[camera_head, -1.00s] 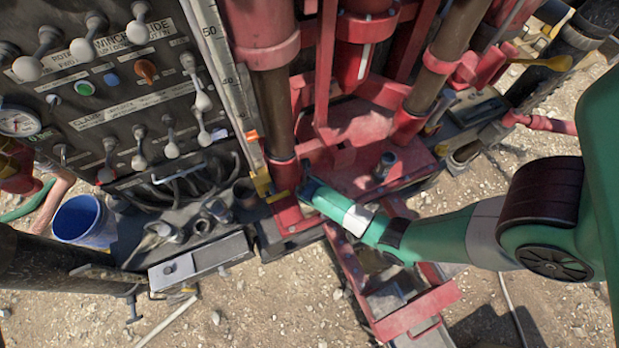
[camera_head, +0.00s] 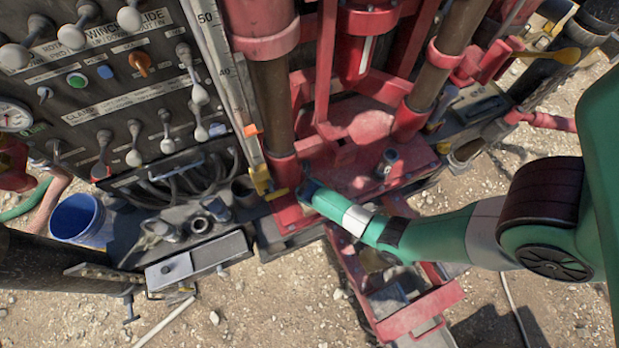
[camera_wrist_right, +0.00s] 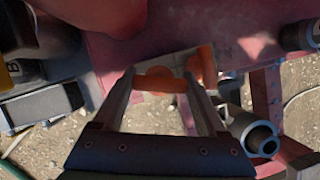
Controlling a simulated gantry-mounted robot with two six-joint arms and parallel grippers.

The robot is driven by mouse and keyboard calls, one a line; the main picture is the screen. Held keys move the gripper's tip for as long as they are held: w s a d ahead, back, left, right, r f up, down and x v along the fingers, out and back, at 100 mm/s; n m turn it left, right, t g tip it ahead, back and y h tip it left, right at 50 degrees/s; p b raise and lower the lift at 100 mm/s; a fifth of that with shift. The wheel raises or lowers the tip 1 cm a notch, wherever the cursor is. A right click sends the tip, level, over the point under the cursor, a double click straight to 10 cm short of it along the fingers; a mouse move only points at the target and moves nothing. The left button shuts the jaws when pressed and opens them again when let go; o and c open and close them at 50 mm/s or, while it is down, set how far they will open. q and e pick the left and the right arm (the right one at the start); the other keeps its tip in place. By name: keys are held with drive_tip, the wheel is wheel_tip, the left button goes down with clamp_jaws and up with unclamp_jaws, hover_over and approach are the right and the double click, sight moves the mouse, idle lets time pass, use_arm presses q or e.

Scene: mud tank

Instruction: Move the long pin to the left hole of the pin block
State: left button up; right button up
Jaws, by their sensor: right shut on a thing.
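My right gripper (camera_head: 307,187) is at the foot of the red frame, beside a yellow fitting (camera_head: 275,194). In the wrist view my right gripper (camera_wrist_right: 165,85) has its two fingers apart with an orange piece (camera_wrist_right: 157,82) between them, and it is shut on this piece. I cannot tell if the orange piece is part of the long pin. I cannot clearly pick out the pin block or its left hole. A grey metal block (camera_head: 218,253) with a small dark spot on top lies at the lower left. My left gripper is not in view.
A lever panel (camera_head: 120,95) stands at the left, with a blue bucket (camera_head: 78,218) below it. Red columns (camera_head: 260,35) and a red base plate (camera_head: 350,165) fill the middle. A grey hollow tube (camera_wrist_right: 258,138) is right of my fingers. Gravel is open in front.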

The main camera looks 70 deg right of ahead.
drive_tip(key=shift+f, duration=0.55)
drive_tip(key=o, duration=1.4)
drive_tip(key=p+v, duration=0.3)
drive_tip(key=v, duration=0.8)
drive_tip(key=shift+s+a+r, duration=0.1)
drive_tip(key=shift+a+r, duration=0.1)
drive_tip(key=shift+r, duration=0.05)
drive_tip(key=shift+p, duration=0.3)
